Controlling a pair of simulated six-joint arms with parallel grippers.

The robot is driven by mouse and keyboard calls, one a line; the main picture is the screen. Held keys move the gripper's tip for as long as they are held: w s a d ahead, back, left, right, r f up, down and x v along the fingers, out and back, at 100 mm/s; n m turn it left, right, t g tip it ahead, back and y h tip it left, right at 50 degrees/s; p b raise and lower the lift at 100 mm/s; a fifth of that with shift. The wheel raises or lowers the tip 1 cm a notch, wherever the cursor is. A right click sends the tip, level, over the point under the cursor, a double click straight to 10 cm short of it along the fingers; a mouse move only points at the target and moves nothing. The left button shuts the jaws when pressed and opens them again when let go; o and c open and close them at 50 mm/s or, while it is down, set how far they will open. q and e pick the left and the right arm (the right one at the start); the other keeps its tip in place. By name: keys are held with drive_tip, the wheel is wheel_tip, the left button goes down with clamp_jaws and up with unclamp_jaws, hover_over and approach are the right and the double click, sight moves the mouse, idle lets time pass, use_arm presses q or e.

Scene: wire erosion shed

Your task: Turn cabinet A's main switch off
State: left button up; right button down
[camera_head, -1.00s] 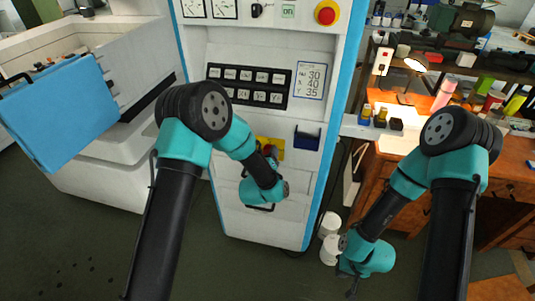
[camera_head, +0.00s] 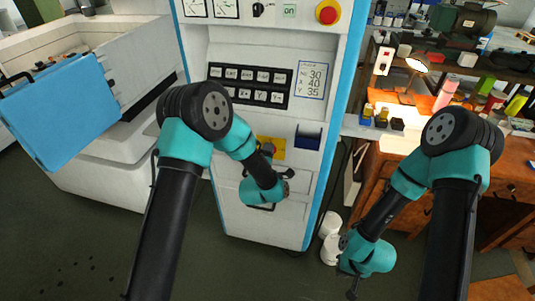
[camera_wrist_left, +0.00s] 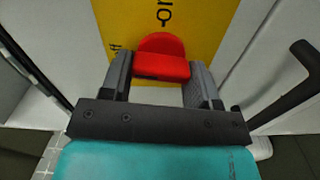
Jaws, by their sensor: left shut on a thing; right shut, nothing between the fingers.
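The main switch is a red handle (camera_wrist_left: 162,58) on a yellow plate (camera_wrist_left: 200,25) on the cabinet's white front. The plate (camera_head: 279,147) also shows in the head view, low on the cabinet (camera_head: 308,190), partly behind my left arm. In the left wrist view my left gripper (camera_wrist_left: 160,78) has one finger on each side of the red handle and is shut on it. My right gripper (camera_head: 352,287) is shut and empty, low at the right, away from the cabinet.
A dark handle (camera_wrist_left: 292,90) sticks out to the right of my left gripper in the wrist view. A dark blue holder (camera_head: 308,138) is right of the plate. A red emergency button (camera_head: 327,12) is high on the cabinet. A wooden workbench (camera_head: 400,165) stands at the right.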

use_arm(q)
drive_tip(key=shift+n, duration=0.6)
drive_tip(key=o, duration=0.9)
drive_tip(key=s+a, duration=0.1)
drive_tip(key=s, duration=0.4)
drive_tip(key=s+a, duration=0.1)
drive_tip(key=s, duration=0.5)
drive_tip(key=s+a, duration=0.1)
drive_tip(key=s, duration=0.5)
drive_tip(key=shift+s, duration=0.1)
drive_tip(key=shift+a+f, duration=0.1)
drive_tip(key=shift+f, duration=0.05)
